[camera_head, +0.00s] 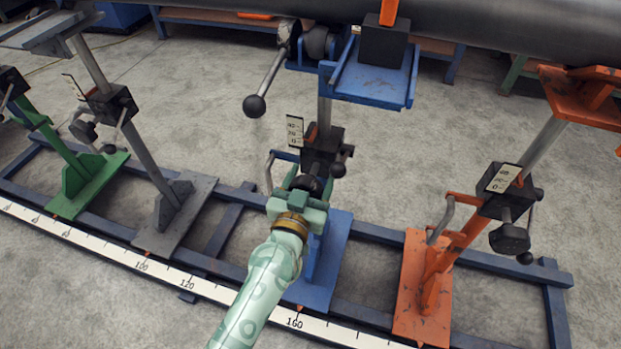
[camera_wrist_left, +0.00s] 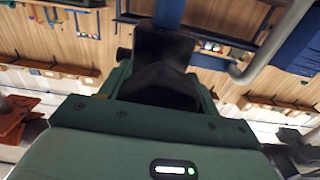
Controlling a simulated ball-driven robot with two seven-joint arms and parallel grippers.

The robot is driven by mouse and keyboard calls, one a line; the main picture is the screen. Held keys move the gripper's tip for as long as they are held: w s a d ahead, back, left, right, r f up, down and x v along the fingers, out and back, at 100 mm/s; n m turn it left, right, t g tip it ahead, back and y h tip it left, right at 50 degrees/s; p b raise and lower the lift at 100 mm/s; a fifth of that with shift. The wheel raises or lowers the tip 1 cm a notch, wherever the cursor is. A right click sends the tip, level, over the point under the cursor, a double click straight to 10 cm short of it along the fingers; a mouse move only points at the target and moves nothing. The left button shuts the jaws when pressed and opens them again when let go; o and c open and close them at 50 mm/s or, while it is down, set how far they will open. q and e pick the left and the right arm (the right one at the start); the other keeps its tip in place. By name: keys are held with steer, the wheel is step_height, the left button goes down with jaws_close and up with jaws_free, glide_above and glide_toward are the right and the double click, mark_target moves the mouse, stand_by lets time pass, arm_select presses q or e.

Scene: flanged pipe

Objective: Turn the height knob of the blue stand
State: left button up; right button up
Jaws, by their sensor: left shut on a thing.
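The blue stand stands on the floor rails in the middle of the head view, with its blue base plate (camera_head: 325,262) and its blue top cradle (camera_head: 375,82). Its black height knob (camera_head: 307,184) sits low on the front of the black clamp block (camera_head: 322,145). My left gripper (camera_head: 303,192) reaches up from below and is shut on the knob, with its fingers on either side of it. In the left wrist view the black knob (camera_wrist_left: 160,85) fills the space between the fingers. My right gripper is in neither view.
A ball-ended lever (camera_head: 255,105) hangs left of the blue cradle. An orange stand (camera_head: 437,265) is at the right; grey (camera_head: 178,215) and green (camera_head: 90,185) stands are at the left. A large dark pipe (camera_head: 500,25) runs overhead. A white scale (camera_head: 220,293) lies along the front rail.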

arm_select(q)
steer(key=shift+n, duration=0.6)
steer(key=n+p, duration=0.1)
steer(key=n, duration=0.2)
steer(key=shift+r+n, duration=0.1)
steer(key=shift+n, duration=0.2)
steer(key=shift+n+p, duration=0.3)
steer(key=shift+n, duration=0.5)
steer(key=n, duration=0.2)
steer(key=shift+n, duration=0.4)
steer(key=n, duration=0.2)
steer(key=shift+n+p, duration=0.3)
steer(key=shift+p, duration=0.05)
steer(key=n, duration=0.4)
steer(key=shift+n, duration=0.3)
steer(key=n, duration=0.3)
steer(key=shift+s+n, duration=0.1)
steer(key=shift+n, duration=0.6)
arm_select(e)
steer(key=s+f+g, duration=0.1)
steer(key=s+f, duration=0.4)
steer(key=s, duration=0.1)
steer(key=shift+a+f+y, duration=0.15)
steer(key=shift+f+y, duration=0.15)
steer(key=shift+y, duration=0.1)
